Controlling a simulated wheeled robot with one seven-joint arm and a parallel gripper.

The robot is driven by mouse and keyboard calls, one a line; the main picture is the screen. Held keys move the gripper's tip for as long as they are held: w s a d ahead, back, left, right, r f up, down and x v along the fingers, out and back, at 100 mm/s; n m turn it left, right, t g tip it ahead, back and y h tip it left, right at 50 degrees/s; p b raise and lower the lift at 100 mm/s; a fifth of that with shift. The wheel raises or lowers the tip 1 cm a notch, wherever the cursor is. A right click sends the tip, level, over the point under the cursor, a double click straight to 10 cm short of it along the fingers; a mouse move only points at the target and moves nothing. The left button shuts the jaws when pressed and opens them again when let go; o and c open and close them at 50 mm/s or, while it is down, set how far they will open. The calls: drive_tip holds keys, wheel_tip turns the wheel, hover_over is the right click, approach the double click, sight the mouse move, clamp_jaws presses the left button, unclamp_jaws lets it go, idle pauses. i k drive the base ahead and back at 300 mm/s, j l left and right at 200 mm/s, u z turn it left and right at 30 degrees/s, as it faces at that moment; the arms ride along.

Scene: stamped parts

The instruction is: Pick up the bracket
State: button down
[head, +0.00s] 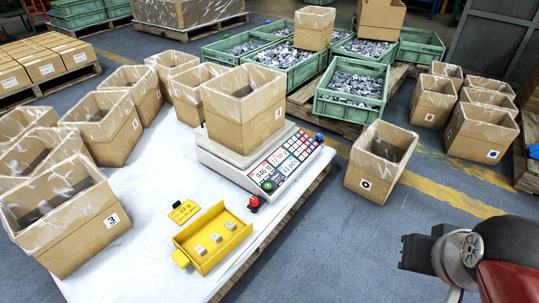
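I cannot single out one bracket with certainty. Many small grey metal parts (357,88) fill the green crates at the back, too small to tell their shape. A yellow tray (187,244) near the table's front edge holds three small pale pieces (216,238), each with a marking. My gripper (412,253) appears as a dark block at the lower right, off the table and well to the right of the tray. Its fingers are not clear enough to tell their opening, and no part shows in it.
A scale (237,157) on the white table (150,203) bears a cardboard box (243,112). More lined boxes (98,131) line the table's left. A red knob (253,203) and a yellow sign (184,212) stand by the tray. A box (372,172) and open floor lie right of the table.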

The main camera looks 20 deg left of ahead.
sight(203, 251)
drive_tip(key=u, duration=1.8)
